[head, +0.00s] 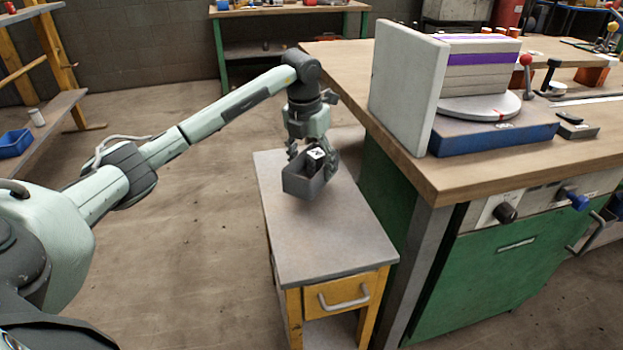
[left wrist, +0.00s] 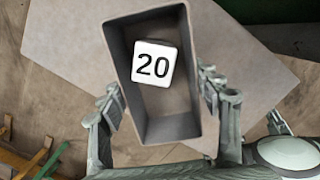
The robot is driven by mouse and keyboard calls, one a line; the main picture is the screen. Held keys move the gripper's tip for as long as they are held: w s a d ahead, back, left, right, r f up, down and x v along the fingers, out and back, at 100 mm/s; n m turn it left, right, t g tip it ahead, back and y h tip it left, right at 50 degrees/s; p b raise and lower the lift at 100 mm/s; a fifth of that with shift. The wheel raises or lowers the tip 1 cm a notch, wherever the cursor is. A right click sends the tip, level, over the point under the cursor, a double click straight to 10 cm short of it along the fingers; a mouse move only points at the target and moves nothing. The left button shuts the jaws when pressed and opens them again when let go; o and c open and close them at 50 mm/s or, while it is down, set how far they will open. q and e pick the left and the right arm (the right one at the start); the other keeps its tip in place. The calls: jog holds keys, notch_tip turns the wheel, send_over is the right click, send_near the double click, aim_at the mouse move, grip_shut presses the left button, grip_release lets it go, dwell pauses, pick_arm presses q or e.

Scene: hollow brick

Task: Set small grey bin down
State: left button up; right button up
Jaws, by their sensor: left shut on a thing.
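The small grey bin (head: 305,184) is a rectangular open box held over the far part of a small grey-topped side table (head: 323,240). In the left wrist view the bin (left wrist: 171,128) shows from above, with a white block marked 20 (left wrist: 154,64) inside it. My left gripper (head: 313,160) points down and is shut on the bin, with fingers at its two long sides in the left wrist view (left wrist: 165,100). The bin looks slightly tilted. I cannot tell whether its underside touches the tabletop. My right gripper is not in view.
A large wooden workbench (head: 430,175) with green sides stands close on the right of the side table. It bears a grey upright plate (head: 405,80) and a blue base (head: 495,138). The front of the side table is bare, above a yellow drawer (head: 342,296).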

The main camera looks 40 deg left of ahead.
pick_arm(q)
jog(key=shift+f, duration=1.9)
jog(key=shift+f, duration=0.15)
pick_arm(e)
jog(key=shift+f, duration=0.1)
pick_arm(q)
jog(key=o, duration=1.1)
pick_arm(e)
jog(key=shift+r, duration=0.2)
pick_arm(q)
jog(key=r, duration=0.4)
jog(key=s+r, duration=0.1)
jog(key=r, duration=0.7)
jog(key=shift+s+d, duration=0.1)
jog(key=shift+s, duration=0.3)
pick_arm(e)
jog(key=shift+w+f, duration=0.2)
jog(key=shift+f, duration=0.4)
